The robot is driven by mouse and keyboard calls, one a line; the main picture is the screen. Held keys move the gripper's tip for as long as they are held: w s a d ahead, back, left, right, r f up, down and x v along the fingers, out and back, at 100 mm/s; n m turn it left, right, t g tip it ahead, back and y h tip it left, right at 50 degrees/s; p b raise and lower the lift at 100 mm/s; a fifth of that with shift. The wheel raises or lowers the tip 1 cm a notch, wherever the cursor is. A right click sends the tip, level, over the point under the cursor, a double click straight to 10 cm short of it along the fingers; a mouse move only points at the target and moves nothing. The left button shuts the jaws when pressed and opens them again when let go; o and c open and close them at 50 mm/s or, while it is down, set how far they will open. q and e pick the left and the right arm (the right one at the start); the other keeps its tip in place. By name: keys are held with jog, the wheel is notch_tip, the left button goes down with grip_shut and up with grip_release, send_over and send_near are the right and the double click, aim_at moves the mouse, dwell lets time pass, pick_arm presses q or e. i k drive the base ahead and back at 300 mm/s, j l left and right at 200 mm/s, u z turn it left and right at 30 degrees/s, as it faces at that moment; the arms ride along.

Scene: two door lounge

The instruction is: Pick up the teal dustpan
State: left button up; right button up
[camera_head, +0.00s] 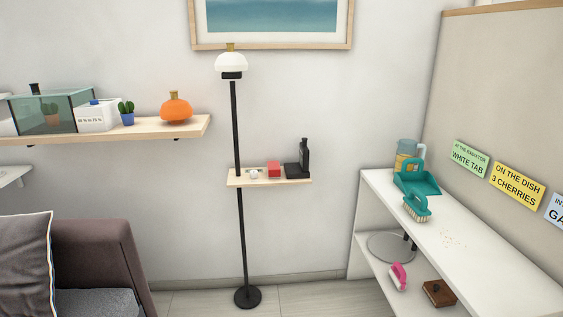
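The teal dustpan (416,181) lies on the white top of the shelf unit (470,232) at the right. Its looped handle points up and its tray spreads toward the right. A teal hand brush (416,207) with pale bristles is just in front of it, close to or touching its lower edge. A clear jug with yellowish contents (405,155) stands right behind the dustpan, partly hidden by it. Neither of my grippers shows in the head view.
Crumbs (453,240) lie on the shelf top. Below are a pink brush (398,277) and a brown box (438,293). A floor lamp (236,130) with a small tray (270,182) stands mid-view. A sofa (100,255) is at left. A panel with notes (518,184) borders the right.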

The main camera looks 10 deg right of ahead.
aim_at(425, 182)
jog(key=i+j+z, duration=0.1)
jog(key=i+z, duration=0.35)
jog(key=i+j+z, duration=0.3)
jog(key=i+z, duration=0.2)
jog(key=i+j+z, duration=0.45)
